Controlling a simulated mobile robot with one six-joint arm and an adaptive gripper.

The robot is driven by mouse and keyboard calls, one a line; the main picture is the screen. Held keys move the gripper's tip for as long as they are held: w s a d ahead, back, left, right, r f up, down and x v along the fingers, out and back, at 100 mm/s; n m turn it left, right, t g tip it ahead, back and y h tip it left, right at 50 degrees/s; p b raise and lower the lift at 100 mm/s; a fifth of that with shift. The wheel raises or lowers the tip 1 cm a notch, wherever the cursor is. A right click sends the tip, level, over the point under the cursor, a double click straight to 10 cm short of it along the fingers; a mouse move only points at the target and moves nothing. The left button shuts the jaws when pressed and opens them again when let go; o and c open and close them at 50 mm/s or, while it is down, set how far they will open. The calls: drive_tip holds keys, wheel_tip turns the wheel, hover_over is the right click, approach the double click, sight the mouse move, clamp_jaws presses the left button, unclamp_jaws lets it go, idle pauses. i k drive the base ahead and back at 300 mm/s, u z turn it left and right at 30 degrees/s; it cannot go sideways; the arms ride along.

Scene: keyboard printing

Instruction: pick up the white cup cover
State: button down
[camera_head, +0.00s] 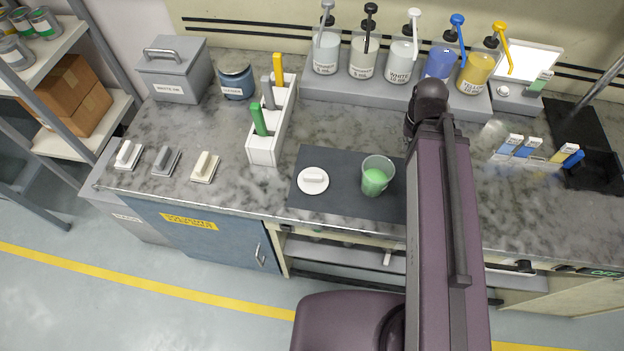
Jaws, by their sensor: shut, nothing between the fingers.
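The white cup cover (313,187) is a round white disc with a raised grip bar on top. It lies flat on the left part of a dark grey mat (340,208) on the counter. A clear cup (376,163) holding green liquid stands upright and uncovered on the mat, to the right of the cover and apart from it. My arm rises in front of the counter, right of the cup, and hides the mat's right end. My gripper does not show; nothing of mine touches the cover.
A white rack (262,157) with coloured handles stands left of the mat. Several pump bottles line a grey stand (390,95) behind. Several small blocks, including a cream one (205,167), lie at left. The marble counter (225,130) has free room left of the rack.

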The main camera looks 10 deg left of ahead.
sight(312, 181)
drive_tip(key=k, duration=1.75)
drive_tip(key=u, duration=0.45)
drive_tip(key=i, duration=1.65)
